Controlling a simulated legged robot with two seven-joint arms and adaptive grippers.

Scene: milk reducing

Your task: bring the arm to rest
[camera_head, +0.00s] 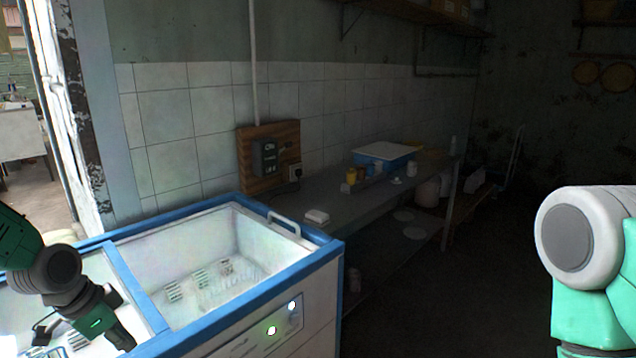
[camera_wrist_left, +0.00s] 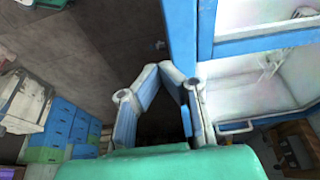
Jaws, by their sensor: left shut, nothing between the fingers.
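My left arm (camera_head: 60,275), green and dark grey, comes in from the left in the head view. Its gripper (camera_head: 120,337) points down over the left part of the blue-rimmed chest cooler. In the left wrist view the fingers of this gripper (camera_wrist_left: 166,68) lean together at their tips, shut and empty, with dark floor beyond them. My right arm (camera_head: 585,260), white and green, shows at the right edge of the head view; its gripper is out of view.
The chest cooler (camera_head: 325,250) stands open with a bare-looking right bay and a handle. It also shows in the wrist view (camera_wrist_left: 207,30). Behind it a counter (camera_head: 335,205) holds jars and a blue-white box (camera_head: 385,152). Dark floor (camera_head: 440,300) lies free at centre right.

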